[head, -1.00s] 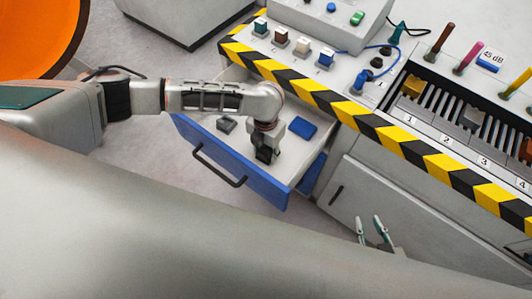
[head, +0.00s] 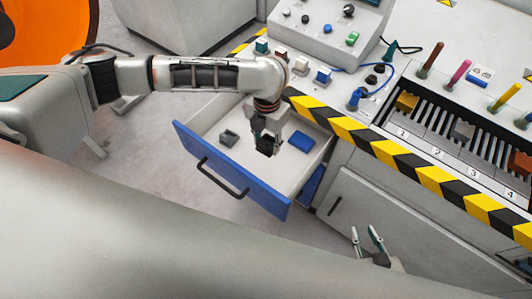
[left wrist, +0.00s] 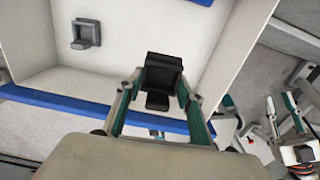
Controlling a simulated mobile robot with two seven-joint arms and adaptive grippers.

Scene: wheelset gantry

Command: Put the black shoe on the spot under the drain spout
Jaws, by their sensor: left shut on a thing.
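The black shoe (head: 267,147) is a small dark block. My left gripper (head: 268,136) is shut on it and holds it over the open drawer (head: 255,192). In the left wrist view the black shoe (left wrist: 163,78) sits between the two teal-lined fingers, with the drawer floor behind it. My right gripper (head: 364,238) is open and empty, low in front of the cabinet; it also shows in the left wrist view (left wrist: 281,104). I cannot make out a drain spout or the spot under it.
A grey shoe (head: 229,139) and a blue shoe (head: 300,142) lie in the drawer. A striped edge (head: 370,140) borders the bench above. Numbered slots (head: 432,130) and coloured pegs stand on the bench at right. Coloured blocks and a control box (head: 325,32) are at the back.

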